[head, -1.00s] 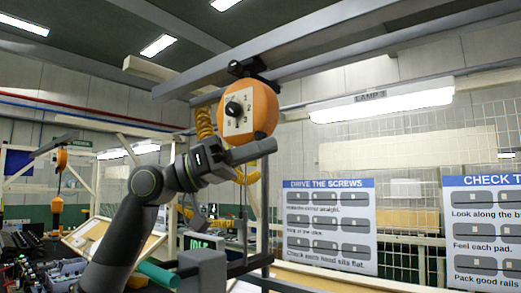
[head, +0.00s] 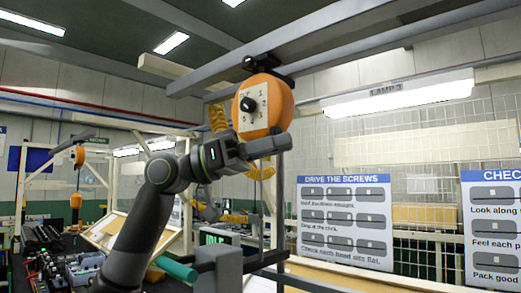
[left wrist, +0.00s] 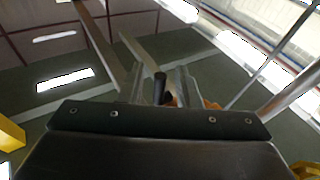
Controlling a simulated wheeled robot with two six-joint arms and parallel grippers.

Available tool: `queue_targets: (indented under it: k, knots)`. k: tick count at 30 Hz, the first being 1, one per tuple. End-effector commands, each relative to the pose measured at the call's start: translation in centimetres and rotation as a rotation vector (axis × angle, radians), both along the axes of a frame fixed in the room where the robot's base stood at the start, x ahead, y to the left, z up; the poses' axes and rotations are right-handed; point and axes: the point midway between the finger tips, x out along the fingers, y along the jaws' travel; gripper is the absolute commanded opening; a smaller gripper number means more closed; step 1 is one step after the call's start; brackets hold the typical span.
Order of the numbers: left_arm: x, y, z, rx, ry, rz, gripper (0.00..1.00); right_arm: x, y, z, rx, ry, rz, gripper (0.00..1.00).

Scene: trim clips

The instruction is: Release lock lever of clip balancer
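The clip balancer (head: 270,92) is an orange round housing with a pale numbered plate and a black knob, hung from an overhead rail. My left gripper (head: 272,146) is just below the housing in the head view, seen from the side. In the left wrist view, the two pale fingers of the left gripper (left wrist: 161,86) stand apart. A dark rod-like part (left wrist: 160,88) shows between them, with gaps at its sides; I cannot tell if it is the lock lever. Some orange of the balancer (left wrist: 209,104) shows behind the right finger. My right gripper is not in view.
Grey overhead beams (head: 340,40) and a lit lamp (head: 400,96) are above and right of the balancer. A yellow coiled hose (head: 218,118) hangs behind it. A grey block (head: 222,268) with a teal cylinder (head: 176,268) is low in front. Instruction boards (head: 345,222) stand at right.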

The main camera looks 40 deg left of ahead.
Motion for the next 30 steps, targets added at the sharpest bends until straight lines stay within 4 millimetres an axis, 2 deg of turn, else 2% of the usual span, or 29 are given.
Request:
queue_targets:
  k: [5, 11, 24, 30]
  knots:
    - [-0.1, 0.3, -0.2, 0.000, 0.000, 0.002, 0.30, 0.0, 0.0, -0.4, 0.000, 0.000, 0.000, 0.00]
    - [-1.2, 2.3, -1.2, -0.001, 0.000, 0.006, 0.30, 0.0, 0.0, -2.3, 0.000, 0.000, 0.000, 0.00]
    - [-5.3, 9.3, -3.3, -0.002, -0.001, 0.004, 0.30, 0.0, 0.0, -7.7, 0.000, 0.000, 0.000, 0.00]
    - [-7.2, 12.6, -4.1, -0.002, -0.002, 0.002, 0.30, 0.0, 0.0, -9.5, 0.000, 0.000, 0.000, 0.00]
